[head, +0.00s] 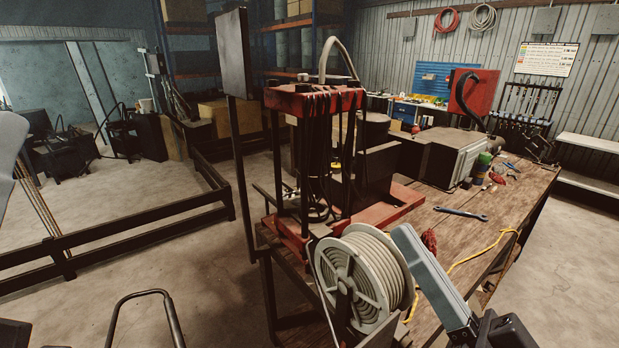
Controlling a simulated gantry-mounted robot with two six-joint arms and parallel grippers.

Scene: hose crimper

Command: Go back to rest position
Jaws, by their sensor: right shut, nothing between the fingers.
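My right gripper (408,238) reaches in from the bottom right. Its long grey fingers are shut together with nothing held, and they point up and to the left. In the picture the fingers overlap the right side of a hose reel (348,272), with pale hose wound on it. I cannot tell whether they touch it. A pale grey piece at the left edge seems to be part of my left arm; my left gripper is not in view.
A wooden workbench (478,238) carries a red-framed press (316,98), a grey machine (455,158), a blue wrench (461,214) and a yellow cord (487,250). A dark low railing (130,222) crosses the left. Open concrete floor lies left and right.

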